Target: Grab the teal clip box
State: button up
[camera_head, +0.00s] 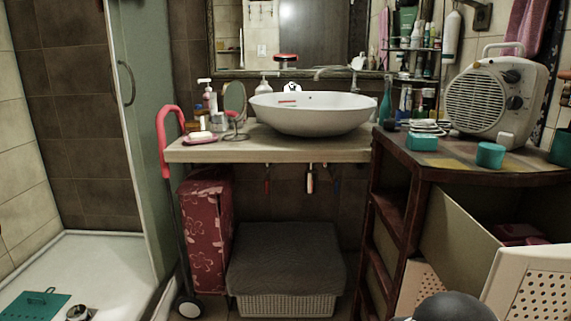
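A small teal box (422,142) stands on the top of the brown wooden cabinet (445,160), near its left front corner. It looks rectangular and is the likely teal clip box; no clip can be made out at this size. A rounder teal container (490,155) stands to its right, near the cabinet's front edge. My gripper is not in view. A dark rounded shape at the bottom edge may be part of my own arm.
A white fan heater (497,100) stands behind the teal things. A teal bottle (387,98) and metal-looking items (428,127) are close behind the box. The white basin (312,112) is left. An open panel (530,285) juts out below the cabinet top.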

aim_at(415, 142)
jog(key=i+j, duration=0.3)
jog(key=j, duration=0.15)
jog(key=i+j, duration=0.3)
jog(key=j+z, duration=0.1)
jog(key=z, duration=0.4)
jog(key=j+z, duration=0.1)
jog(key=z, duration=0.4)
jog(key=j+z, duration=0.15)
jog(key=z, duration=0.35)
jog(key=j+z, duration=0.15)
jog(key=z, duration=0.35)
